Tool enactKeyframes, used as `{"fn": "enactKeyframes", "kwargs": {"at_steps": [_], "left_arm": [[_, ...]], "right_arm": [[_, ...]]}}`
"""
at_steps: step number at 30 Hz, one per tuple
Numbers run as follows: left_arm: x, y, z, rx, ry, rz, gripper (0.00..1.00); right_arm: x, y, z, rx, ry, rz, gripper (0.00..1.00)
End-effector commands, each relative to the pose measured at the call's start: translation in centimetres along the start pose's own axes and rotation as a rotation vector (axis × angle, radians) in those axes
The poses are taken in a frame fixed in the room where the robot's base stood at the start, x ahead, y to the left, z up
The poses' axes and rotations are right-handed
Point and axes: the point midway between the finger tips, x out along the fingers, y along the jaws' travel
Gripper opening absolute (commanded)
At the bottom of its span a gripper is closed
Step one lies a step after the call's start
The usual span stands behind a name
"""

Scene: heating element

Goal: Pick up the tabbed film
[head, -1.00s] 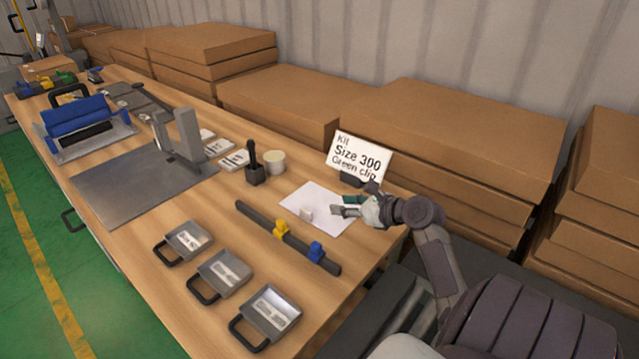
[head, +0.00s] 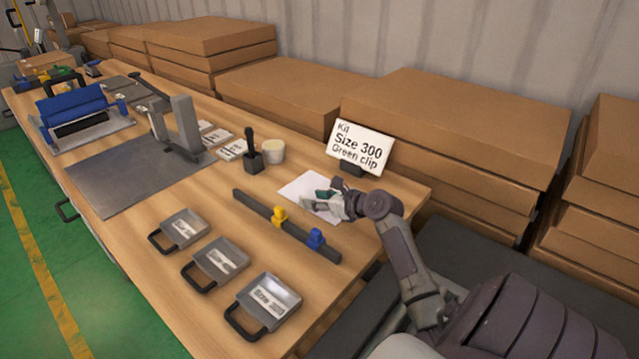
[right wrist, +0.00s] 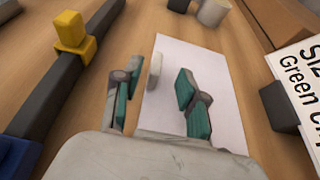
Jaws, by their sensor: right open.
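The tabbed film (head: 299,188) looks like a flat white sheet on the wooden table, in front of the sign. It also shows in the right wrist view (right wrist: 215,73), with a small raised white tab (right wrist: 155,70) near its left edge. My right gripper (head: 328,203) is over the film and hides part of it in the head view. In the right wrist view its teal-padded fingers (right wrist: 157,95) are apart and empty. The tab appears in the gap between them, a little beyond the tips. My left gripper is not in view.
A sign (head: 358,148) reading "Size 300 Green clip" stands behind the film. A dark bar (head: 255,207) with yellow and blue clips lies to its left. A pen holder (head: 253,160) and a round tub (head: 272,151) stand behind. Labelled trays (head: 271,296) line the front.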

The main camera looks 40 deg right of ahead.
Motion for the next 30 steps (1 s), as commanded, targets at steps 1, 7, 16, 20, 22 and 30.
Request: {"fn": "enactKeyframes", "kwargs": {"at_steps": [1,7,16,20,22,30], "left_arm": [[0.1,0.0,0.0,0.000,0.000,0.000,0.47],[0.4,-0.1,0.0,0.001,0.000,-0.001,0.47],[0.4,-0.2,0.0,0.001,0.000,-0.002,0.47],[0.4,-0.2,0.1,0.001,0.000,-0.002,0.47],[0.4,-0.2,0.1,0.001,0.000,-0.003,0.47],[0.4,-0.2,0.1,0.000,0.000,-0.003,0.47]], "right_arm": [[0.8,0.2,0.0,0.000,-0.001,0.002,0.42],[3.6,0.4,-0.1,0.000,0.000,0.001,0.42],[4.2,0.4,0.0,-0.001,0.000,0.000,0.42],[4.2,0.4,0.0,0.000,0.000,0.000,0.23],[4.2,0.4,0.0,0.000,0.000,0.000,0.12],[4.2,0.4,0.0,0.000,0.000,0.000,0.00]]}}
